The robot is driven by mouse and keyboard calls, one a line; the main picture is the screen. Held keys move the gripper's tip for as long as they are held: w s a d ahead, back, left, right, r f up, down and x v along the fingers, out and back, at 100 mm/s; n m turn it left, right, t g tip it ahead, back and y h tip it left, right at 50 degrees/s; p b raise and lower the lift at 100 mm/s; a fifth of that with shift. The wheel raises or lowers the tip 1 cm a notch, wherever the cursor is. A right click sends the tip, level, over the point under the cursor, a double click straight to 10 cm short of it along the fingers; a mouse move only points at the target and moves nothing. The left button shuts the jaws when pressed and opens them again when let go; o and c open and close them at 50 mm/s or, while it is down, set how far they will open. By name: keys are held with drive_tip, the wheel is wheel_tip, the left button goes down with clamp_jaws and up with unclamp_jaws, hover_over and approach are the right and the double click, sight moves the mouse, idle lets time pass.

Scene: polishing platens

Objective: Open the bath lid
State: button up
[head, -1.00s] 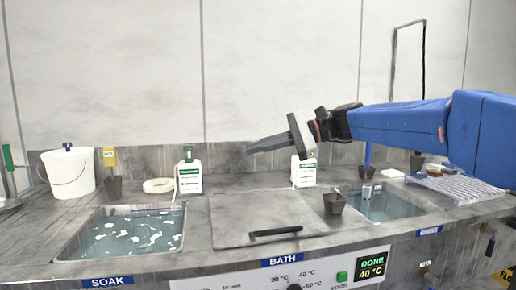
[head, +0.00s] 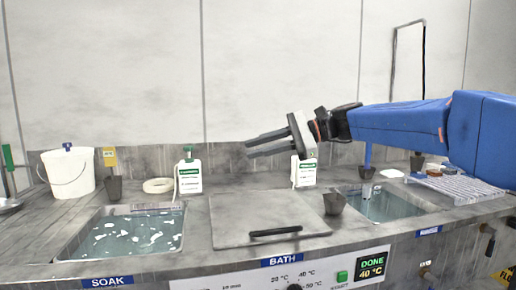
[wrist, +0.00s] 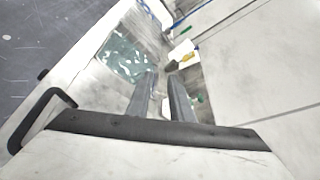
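The bath lid (head: 258,214) is a flat grey panel lying shut over the middle basin, behind the BATH label. Its dark bar handle (head: 275,232) runs along the front edge. My gripper (head: 248,147) is held in the air above and behind the lid, pointing left, well apart from the handle. Its two fingers show a gap between them and hold nothing. In the wrist view the fingers (wrist: 163,95) are also apart, with the soak basin (wrist: 127,55) beyond them.
The open soak basin (head: 122,232) is left of the lid, and the rinse basin (head: 385,205) is right. A dark cup (head: 334,203) stands at the lid's right edge. White bottles (head: 189,176) and a bucket (head: 69,173) stand behind. The control panel reads DONE (head: 371,265).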

drive_tip(key=shift+d, duration=0.1)
drive_tip(key=v, duration=1.7)
drive_tip(key=shift+d+r, duration=0.1)
